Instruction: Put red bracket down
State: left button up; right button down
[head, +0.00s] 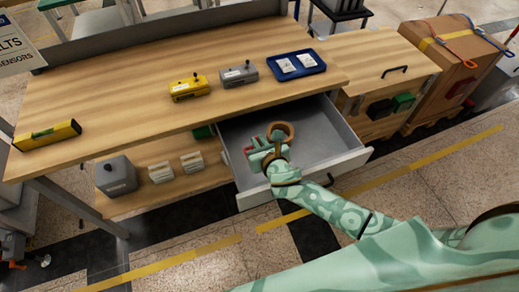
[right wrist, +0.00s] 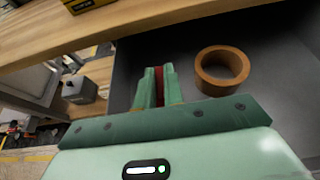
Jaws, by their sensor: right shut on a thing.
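My right gripper (head: 258,151) is over the open grey drawer (head: 322,128) of the workbench. Its fingers are shut on the red bracket (head: 249,149). In the right wrist view, a narrow strip of the red bracket (right wrist: 160,85) shows between the green fingers (right wrist: 154,86); the rest is hidden by them. I cannot tell whether the bracket touches the drawer floor. My left gripper is not in view.
A brown tape roll (right wrist: 222,71) lies in the drawer beside the gripper. On the benchtop are a yellow controller (head: 189,88), a grey controller (head: 238,74), a blue tray (head: 309,69) and a yellow level (head: 47,135). The drawer's right part is clear.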

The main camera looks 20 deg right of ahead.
notch_tip(320, 180, down, 4)
jog(key=shift+d+r+b, duration=0.1)
jog(key=shift+d+b, duration=0.05)
jog(key=shift+b, duration=0.9)
jog(key=shift+r, duration=0.2)
jog(key=shift+s+f, duration=0.15)
jog(key=shift+f, duration=0.55)
jog(key=c, duration=1.5)
grip_release()
jog(key=shift+s+f, duration=0.2)
jog(key=s+r+p, duration=0.2)
jog(key=shift+s+r, duration=0.2)
jog(key=shift+r, duration=0.15)
jog(key=p+v, duration=0.2)
jog(key=v, duration=0.5)
jog(key=shift+s+r, duration=0.2)
jog(key=shift+r, duration=0.1)
jog(key=shift+s+r, duration=0.25)
jog(key=shift+s, duration=0.35)
